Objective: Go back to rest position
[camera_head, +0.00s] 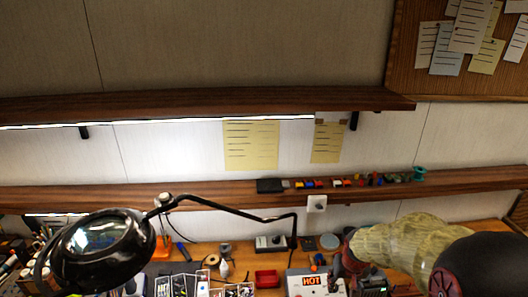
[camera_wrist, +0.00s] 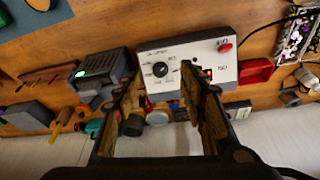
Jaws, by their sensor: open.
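My gripper (camera_wrist: 160,82) shows in the wrist view with its two dark, tan-padded fingers spread apart and nothing held between them. It is over the wooden workbench (camera_wrist: 240,18), close to a white control box (camera_wrist: 205,58) with a black knob and a red button. The gap between fingertips and box is hard to judge. In the head view my arm reaches in from the right above the bench, and the gripper is hard to make out there.
A black magnifier lamp (camera_head: 100,250) on a jointed arm spans the left of the bench. A red tray (camera_head: 267,279) lies beside the control box. A dark green-topped device (camera_wrist: 98,72) stands near my left finger. Shelves (camera_head: 120,197) run along the back wall.

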